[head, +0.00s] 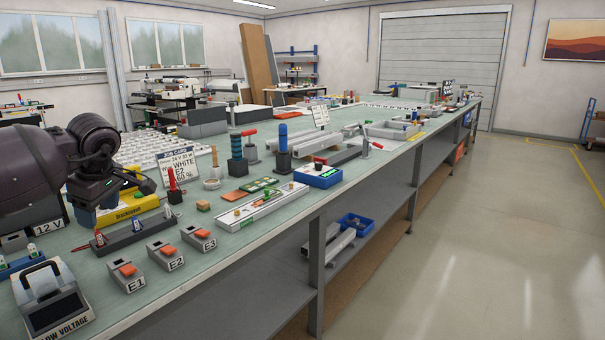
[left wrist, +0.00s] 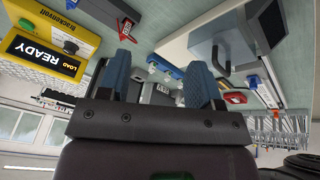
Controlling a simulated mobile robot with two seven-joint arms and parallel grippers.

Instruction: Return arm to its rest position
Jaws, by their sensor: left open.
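My left arm (head: 35,165) comes in from the left edge of the head view, over the near left part of the long workbench (head: 225,258). My left gripper (head: 88,213) points down, beside a yellow unit (head: 122,207). Part of the gripper is hidden by its own wrist. In the left wrist view the two blue-grey fingers (left wrist: 160,75) stand apart, with nothing held between them. My right arm and gripper are in neither view.
The grey low-voltage box (head: 50,300) with a handle stands at the near left. Switch boxes E1 (head: 125,276), E2 (head: 165,256) and E3 (head: 198,238) line the front edge. A job card (head: 178,165) stands behind. The floor (head: 480,240) at right is clear.

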